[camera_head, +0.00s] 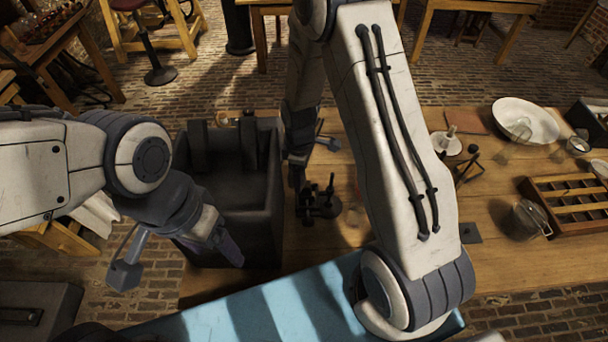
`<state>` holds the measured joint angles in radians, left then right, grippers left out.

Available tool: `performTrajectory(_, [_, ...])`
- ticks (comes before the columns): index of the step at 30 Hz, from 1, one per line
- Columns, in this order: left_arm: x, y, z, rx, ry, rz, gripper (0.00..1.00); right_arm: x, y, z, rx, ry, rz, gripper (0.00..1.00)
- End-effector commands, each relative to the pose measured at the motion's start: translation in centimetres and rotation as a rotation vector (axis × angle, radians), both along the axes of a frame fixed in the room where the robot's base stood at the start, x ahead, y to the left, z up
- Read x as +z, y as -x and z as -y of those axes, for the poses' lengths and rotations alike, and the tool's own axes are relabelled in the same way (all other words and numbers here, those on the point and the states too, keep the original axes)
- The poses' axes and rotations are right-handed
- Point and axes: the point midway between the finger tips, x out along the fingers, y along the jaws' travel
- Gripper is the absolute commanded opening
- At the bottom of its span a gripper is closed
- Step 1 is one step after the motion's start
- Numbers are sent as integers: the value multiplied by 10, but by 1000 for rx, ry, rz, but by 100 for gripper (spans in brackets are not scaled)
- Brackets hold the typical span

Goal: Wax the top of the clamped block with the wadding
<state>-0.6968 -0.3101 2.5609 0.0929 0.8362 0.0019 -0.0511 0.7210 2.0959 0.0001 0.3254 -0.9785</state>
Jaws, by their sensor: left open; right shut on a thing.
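A small dark clamp-like fixture (318,200) stands on the wooden bench, just right of the dark box. I cannot make out the block in it. My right gripper (297,178) points down beside the fixture, on its left, close to the box's right wall. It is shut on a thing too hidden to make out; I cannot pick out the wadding. My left gripper (228,247) is open, pointing down in front of the dark box. Its fingertips are partly lost against the dark wall.
The large dark open box (262,215) stands at the bench's left end. A white bowl (525,120), a candle holder (446,142), a glass jar (530,218) and a divided wooden tray (570,205) stand right. A light-blue striped surface (260,310) lies in front.

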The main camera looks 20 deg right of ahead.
Motion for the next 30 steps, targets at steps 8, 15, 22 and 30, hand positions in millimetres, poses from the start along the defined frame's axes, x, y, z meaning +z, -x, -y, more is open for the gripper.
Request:
performTrajectory(8, [27, 0, 0, 1, 1, 1, 73, 37, -1, -4, 6, 0, 0, 0])
performTrajectory(15, [45, 0, 0, -2, 1, 1, 73, 59, -2, -7, 11, 0, 1, 0])
performTrajectory(22, [59, 0, 0, -5, 1, 1, 73, 76, -3, -10, 15, 0, 1, 0])
performTrajectory(30, [59, 0, 0, -6, 1, 1, 73, 76, -3, -10, 16, 0, 1, 0])
